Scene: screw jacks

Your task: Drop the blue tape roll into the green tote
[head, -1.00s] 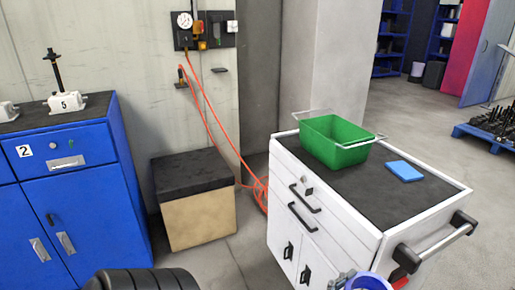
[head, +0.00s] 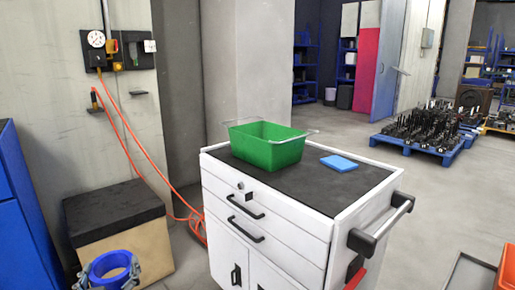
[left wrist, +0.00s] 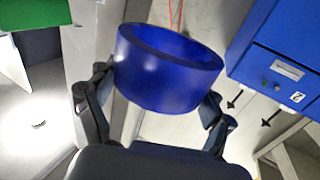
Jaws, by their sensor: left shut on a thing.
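The blue tape roll (head: 108,268) is at the lower left of the head view, in front of the wooden box. My left gripper (head: 110,280) is shut on it, with a finger on either side of the ring. In the left wrist view the blue tape roll (left wrist: 168,70) sits between the two fingers of my left gripper (left wrist: 155,105). The green tote (head: 270,154) stands on top of the white cart, up and to the right of the roll and well apart from it. Part of the tote (left wrist: 35,14) also shows at the top left of the wrist view. My right gripper is not in view.
The white cart (head: 268,232) has a dark top with a blue flat block (head: 339,163) beside the tote, and a handle on its right. A wooden box with a dark lid (head: 115,210) and an orange hose (head: 140,150) are at left.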

